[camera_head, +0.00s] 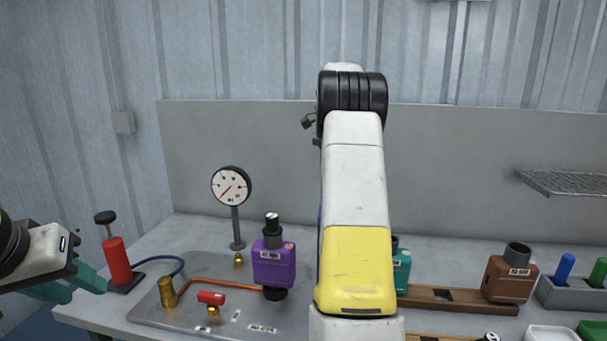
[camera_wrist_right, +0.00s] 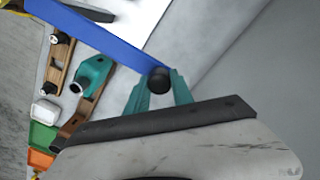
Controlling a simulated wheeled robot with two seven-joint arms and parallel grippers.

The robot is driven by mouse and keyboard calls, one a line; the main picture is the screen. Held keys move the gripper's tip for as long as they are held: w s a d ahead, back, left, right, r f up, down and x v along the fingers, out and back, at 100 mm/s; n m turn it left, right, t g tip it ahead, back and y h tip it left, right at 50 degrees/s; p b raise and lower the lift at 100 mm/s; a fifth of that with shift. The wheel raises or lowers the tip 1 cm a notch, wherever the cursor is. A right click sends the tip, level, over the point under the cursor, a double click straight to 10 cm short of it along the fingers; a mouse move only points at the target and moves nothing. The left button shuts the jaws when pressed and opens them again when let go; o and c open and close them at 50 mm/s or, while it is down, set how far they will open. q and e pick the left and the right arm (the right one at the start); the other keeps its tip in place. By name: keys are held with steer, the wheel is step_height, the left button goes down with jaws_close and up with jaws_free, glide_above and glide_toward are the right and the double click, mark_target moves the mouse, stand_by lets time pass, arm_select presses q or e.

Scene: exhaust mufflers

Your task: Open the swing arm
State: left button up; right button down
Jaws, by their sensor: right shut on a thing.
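The swing arm is a long blue bar (camera_wrist_right: 100,38) crossing the upper part of the right wrist view, with a black round knob (camera_wrist_right: 159,79) at its near end. My right gripper (camera_wrist_right: 160,92) has its teal fingers on both sides of the knob and is shut on it. In the head view my right arm covers the swing arm and my right gripper; only a thin blue sliver shows beside the arm. My left gripper (camera_head: 72,286) is at the far left of the head view, its teal fingers apart and empty, near the red hand pump (camera_head: 117,262).
A purple muffler (camera_head: 274,262) stands on a grey plate by a pressure gauge (camera_head: 231,186). A teal muffler (camera_head: 402,272) and a brown muffler (camera_head: 510,279) stand to the right on a wooden rack (camera_head: 440,298). A grey holder (camera_head: 570,296) carries blue and green pieces.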

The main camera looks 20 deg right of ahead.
steer(key=shift+r, duration=0.1)
steer(key=c, duration=1.1)
jaws_free()
step_height(320, 180, up, 7)
steer(key=shift+r, duration=0.35)
